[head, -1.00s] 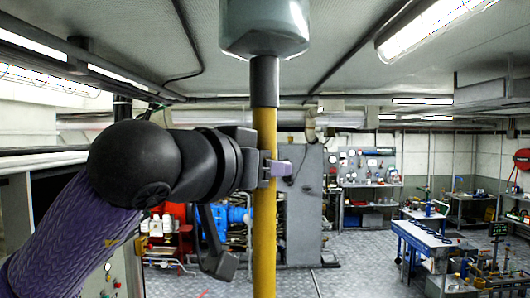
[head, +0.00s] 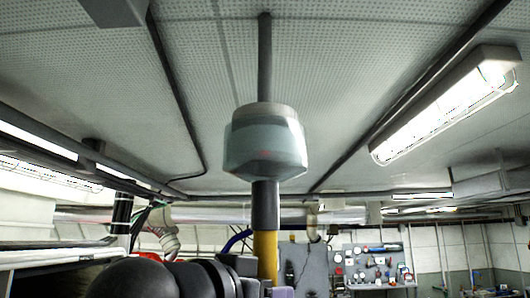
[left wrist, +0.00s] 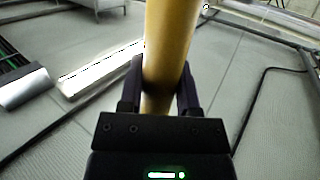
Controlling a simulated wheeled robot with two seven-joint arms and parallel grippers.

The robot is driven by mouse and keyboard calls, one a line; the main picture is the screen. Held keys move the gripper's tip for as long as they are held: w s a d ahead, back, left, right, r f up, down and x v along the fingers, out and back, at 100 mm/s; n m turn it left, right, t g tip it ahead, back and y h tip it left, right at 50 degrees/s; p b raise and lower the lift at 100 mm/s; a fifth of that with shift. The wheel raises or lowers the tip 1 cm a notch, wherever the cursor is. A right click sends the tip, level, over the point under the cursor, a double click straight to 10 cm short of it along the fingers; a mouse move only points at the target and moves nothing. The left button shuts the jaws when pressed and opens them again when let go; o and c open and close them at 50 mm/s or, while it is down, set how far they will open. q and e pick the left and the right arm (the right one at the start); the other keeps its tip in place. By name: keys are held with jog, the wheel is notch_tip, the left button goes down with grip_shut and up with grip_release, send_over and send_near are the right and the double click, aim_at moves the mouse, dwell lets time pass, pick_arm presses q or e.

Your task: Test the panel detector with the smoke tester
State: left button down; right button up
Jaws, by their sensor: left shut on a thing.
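The smoke tester is a yellow pole (head: 266,253) with a dark grey collar and a translucent grey-green cup (head: 266,145) on top, standing upright in the head view. My left gripper (head: 268,291) is shut on the pole at the bottom edge of that view. In the left wrist view the pole (left wrist: 168,45) passes between both fingers of my left gripper (left wrist: 160,88). A dark conduit (head: 265,60) on the ceiling runs to the cup's top in the picture. I cannot make out the panel detector; whether it is behind or inside the cup I cannot tell. My right gripper is not in view.
The perforated ceiling (head: 340,80) carries a lit lamp (head: 445,105) at right and dark conduits on both sides. A silver duct (head: 120,214) crosses behind the pole. A tool board (head: 375,263) hangs on the far wall.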

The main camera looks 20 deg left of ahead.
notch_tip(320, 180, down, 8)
jog(key=b, duration=0.8)
